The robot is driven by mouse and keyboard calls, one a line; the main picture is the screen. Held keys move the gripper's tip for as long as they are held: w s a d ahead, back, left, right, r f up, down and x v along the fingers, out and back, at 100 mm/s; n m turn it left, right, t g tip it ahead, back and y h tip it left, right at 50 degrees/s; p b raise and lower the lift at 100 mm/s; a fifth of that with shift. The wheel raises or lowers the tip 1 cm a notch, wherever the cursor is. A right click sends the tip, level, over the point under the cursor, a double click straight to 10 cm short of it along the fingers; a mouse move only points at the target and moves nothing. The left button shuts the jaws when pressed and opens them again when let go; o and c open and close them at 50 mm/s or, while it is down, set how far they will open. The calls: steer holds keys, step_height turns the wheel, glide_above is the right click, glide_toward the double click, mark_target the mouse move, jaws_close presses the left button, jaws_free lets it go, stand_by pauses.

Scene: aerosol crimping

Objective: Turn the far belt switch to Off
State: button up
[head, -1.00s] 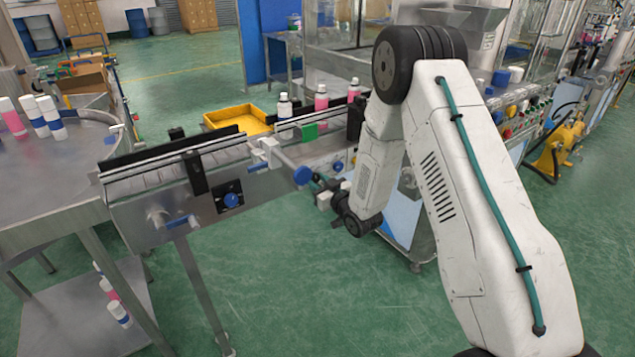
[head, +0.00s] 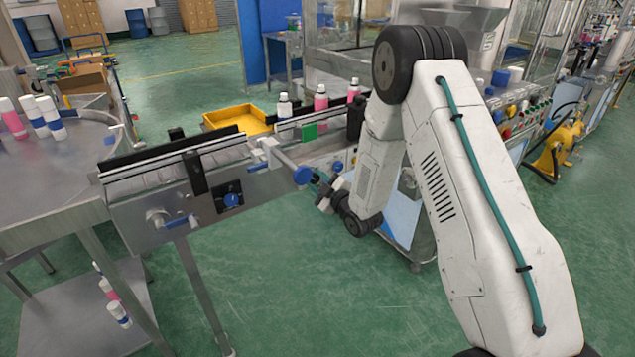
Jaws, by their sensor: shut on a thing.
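A near switch, a blue knob (head: 232,200) on a black plate, sits on the near part of the belt's side, apart from my gripper.
Several bottles, one of them a pink bottle (head: 321,98), stand along the belt. A yellow tray (head: 238,117) lies behind it. A round steel table (head: 50,175) with bottles is at the left. Machines stand at the right. The green floor in front of the belt is clear.

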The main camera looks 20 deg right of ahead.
steer(key=shift+n, duration=0.4)
steer(key=o, duration=1)
steer(key=shift+s, duration=0.1)
steer(key=v, duration=0.7)
steer(key=shift+s+d, duration=0.1)
steer(key=shift+s, duration=0.2)
